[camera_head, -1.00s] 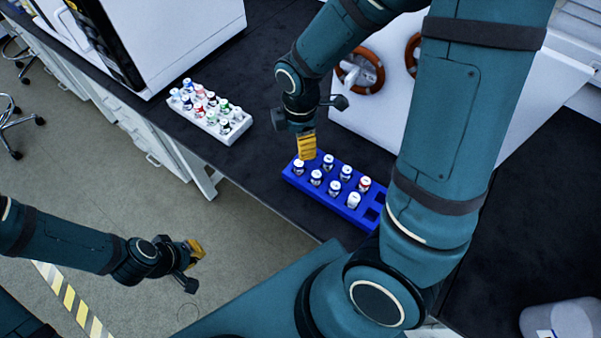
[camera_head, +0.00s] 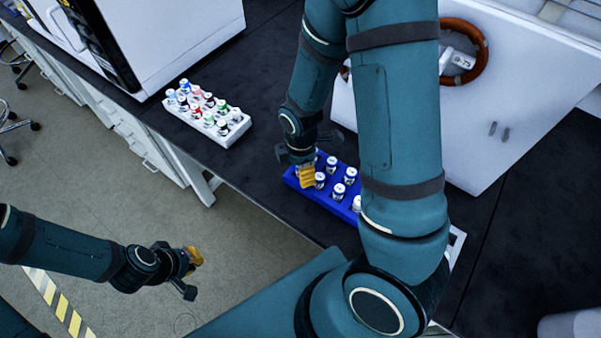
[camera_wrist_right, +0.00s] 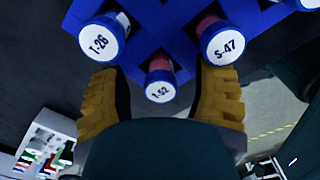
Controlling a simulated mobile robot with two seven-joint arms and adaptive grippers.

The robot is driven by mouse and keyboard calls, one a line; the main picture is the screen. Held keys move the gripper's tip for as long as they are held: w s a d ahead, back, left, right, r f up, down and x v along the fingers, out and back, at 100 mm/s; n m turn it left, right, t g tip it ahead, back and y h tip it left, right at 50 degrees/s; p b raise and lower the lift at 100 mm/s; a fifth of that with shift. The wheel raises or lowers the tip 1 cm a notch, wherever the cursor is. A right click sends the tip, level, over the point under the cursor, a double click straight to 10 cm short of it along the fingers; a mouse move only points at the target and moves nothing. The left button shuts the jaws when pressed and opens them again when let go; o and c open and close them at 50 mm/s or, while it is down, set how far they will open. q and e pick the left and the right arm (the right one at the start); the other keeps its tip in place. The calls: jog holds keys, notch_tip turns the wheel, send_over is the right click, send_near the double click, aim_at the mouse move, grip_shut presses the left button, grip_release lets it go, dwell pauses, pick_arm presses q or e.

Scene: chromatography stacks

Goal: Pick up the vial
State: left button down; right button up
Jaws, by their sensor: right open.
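A blue rack (camera_head: 326,203) on the dark bench holds several white-capped vials, partly hidden behind my right arm. My right gripper (camera_head: 307,178) is over its left end. In the right wrist view, my open right gripper (camera_wrist_right: 161,100) has one yellow finger on each side of a vial marked about "52" (camera_wrist_right: 159,82), with gaps visible. Vials marked T-26 (camera_wrist_right: 101,39) and S-47 (camera_wrist_right: 222,42) stand farther along the blue rack (camera_wrist_right: 150,25). My left gripper (camera_head: 193,272) is over the floor, away from the rack; its opening is unclear.
A white rack (camera_head: 205,125) with several coloured-cap vials stands left of the blue rack. White machines stand at the back left (camera_head: 190,35) and back right (camera_head: 490,125). Dark bench is clear between the racks.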

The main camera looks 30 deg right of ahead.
jog(key=shift+f, duration=0.3)
jog(key=shift+c, duration=0.2)
grip_shut()
